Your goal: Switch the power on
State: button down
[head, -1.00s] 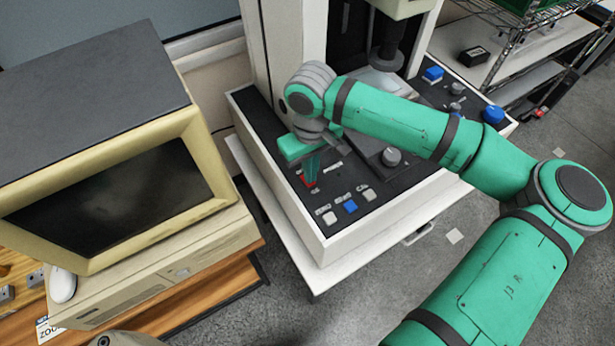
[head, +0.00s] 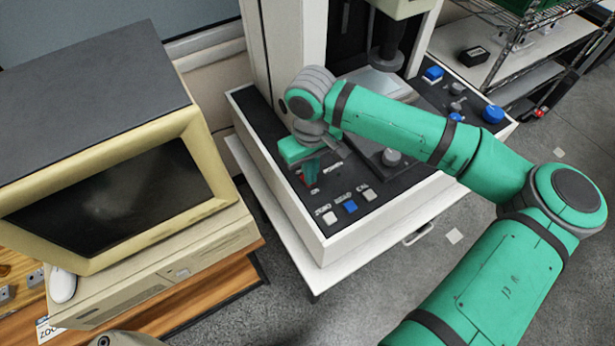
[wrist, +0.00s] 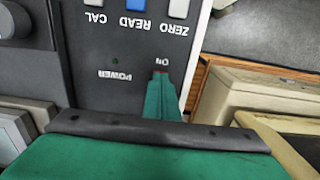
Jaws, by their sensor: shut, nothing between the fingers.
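The power switch is a red rocker set in the dark control panel (head: 372,205) of the white-framed machine. Only a thin red sliver of the switch (wrist: 160,72) shows in the wrist view, just under the ON label and at my fingertips. The POWER label (wrist: 121,75) is beside it, with a small dark green lamp (wrist: 115,61) that looks unlit. My gripper (head: 310,178) is shut and empty, pointing down at the switch; it covers most of it in the wrist view (wrist: 162,84). I cannot tell whether the fingertips touch it or which way it is tipped.
White ZERO (head: 330,217), blue READ (head: 350,207) and white CAL (head: 370,195) buttons sit near the panel's front edge. A grey knob (head: 391,157) is to the right. A beige computer monitor (head: 110,190) stands close on the left.

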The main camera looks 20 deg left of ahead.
jog(key=shift+f, duration=0.3)
jog(key=shift+r, duration=0.1)
notch_tip(320, 180, up, 7)
dwell(1.0)
dwell(0.4)
